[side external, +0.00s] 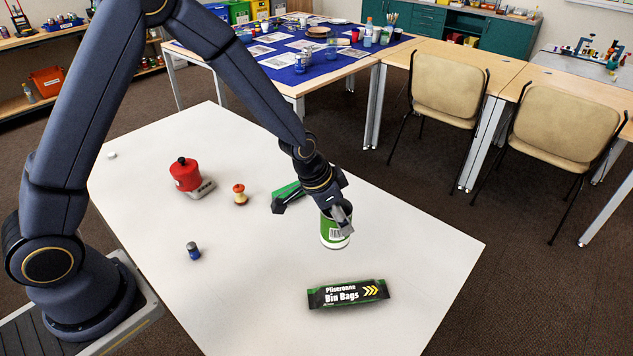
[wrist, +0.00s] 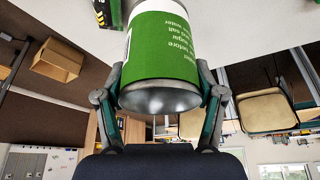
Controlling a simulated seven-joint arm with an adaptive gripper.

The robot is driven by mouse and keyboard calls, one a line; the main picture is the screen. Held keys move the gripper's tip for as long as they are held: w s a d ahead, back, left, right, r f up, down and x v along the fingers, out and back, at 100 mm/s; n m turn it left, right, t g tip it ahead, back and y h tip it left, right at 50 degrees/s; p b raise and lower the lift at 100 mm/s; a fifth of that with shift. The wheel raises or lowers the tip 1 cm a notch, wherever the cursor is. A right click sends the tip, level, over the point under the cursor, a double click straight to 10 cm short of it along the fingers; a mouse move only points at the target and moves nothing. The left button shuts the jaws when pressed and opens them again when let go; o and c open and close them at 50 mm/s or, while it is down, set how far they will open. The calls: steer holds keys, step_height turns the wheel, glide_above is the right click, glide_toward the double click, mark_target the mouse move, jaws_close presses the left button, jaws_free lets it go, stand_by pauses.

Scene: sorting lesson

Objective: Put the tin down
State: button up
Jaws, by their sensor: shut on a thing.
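A green and white tin (side external: 334,232) is held in my gripper (side external: 340,215) on the right part of the white table (side external: 250,290). In the wrist view the tin (wrist: 162,50) fills the upper middle, with its bare metal end facing the camera. The fingers of my gripper (wrist: 160,90) are shut on it from both sides. From the side view I cannot tell for certain whether the tin touches the table or hangs just above it.
A black pack of bin bags (side external: 348,294) lies in front of the tin. A green object (side external: 287,190) lies behind my gripper, partly hidden. A red object (side external: 186,174), an apple core (side external: 240,194) and a small blue object (side external: 193,251) stand further left. The table's front middle is clear.

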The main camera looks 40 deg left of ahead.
steer(key=s+d+m+g+h, duration=0.1)
steer(key=s+d+m, duration=0.15)
steer(key=d, duration=0.55)
steer(key=s+d+m+h, duration=0.1)
steer(key=d+m, duration=0.3)
steer(key=d, duration=0.3)
steer(key=shift+w+d+f, duration=1.15)
steer(key=shift+w+f, duration=0.8)
steer(key=shift+f, duration=0.15)
steer(key=shift+w+d+f, duration=1.15)
steer(key=shift+w+f, duration=0.8)
steer(key=shift+f, duration=0.2)
steer(key=shift+w+d+f, duration=1.15)
steer(key=shift+w+f, duration=0.8)
steer(key=shift+f, duration=0.15)
steer(key=shift+g, duration=0.3)
steer(key=o, duration=1.1)
steer(key=shift+f, duration=0.1)
